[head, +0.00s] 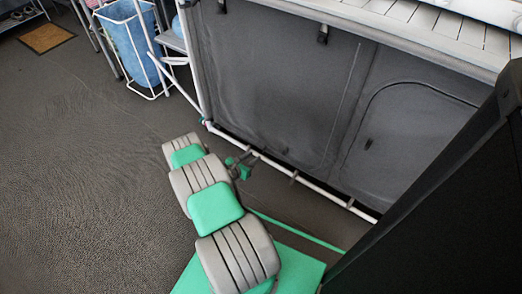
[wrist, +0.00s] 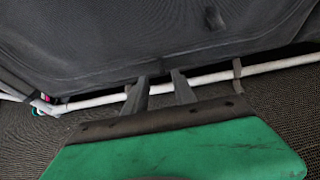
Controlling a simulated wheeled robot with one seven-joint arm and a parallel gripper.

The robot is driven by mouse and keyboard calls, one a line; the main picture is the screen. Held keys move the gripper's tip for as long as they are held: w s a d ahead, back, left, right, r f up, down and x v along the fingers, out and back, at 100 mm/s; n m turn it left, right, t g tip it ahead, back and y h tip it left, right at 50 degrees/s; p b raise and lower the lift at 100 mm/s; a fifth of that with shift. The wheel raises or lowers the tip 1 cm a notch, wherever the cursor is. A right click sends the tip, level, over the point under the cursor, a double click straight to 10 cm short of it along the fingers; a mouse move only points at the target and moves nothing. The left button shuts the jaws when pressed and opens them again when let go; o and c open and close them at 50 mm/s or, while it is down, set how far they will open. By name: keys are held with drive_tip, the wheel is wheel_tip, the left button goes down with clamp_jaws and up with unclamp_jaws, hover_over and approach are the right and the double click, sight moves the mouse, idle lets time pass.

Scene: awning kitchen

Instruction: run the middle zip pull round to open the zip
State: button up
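The grey fabric cupboard front (head: 275,75) has panels outlined by zip seams; it fills the top of the wrist view (wrist: 120,45). A small dark tab (head: 284,150), perhaps the middle zip pull, hangs low on the middle panel. A small dark mark (wrist: 214,18) in the wrist view may be the same pull, but I cannot tell. My gripper (head: 256,154) is low by the cupboard's bottom edge, left of that tab. In the wrist view, my gripper's fingers (wrist: 159,77) are apart with nothing seen between them. Whether they touch the fabric is unclear.
A white bottom rail (head: 310,184) runs along the cupboard, also behind the fingers in the wrist view (wrist: 210,77). Another pull (head: 368,144) hangs on the right panel. A slatted top (head: 440,28) lies above. A white-framed blue bin (head: 132,48) stands left. Carpet (head: 80,170) is clear.

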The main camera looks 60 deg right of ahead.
sight(263, 151)
drive_tip(key=b+x, duration=0.1)
drive_tip(key=x, duration=0.2)
drive_tip(key=b+x, duration=0.1)
drive_tip(key=x, duration=0.2)
drive_tip(key=shift+s+d+f+b, duration=0.1)
drive_tip(key=shift+s+f+b, duration=0.1)
drive_tip(key=shift+f+b, duration=0.1)
drive_tip(key=shift+d, duration=0.35)
clamp_jaws()
idle(0.5)
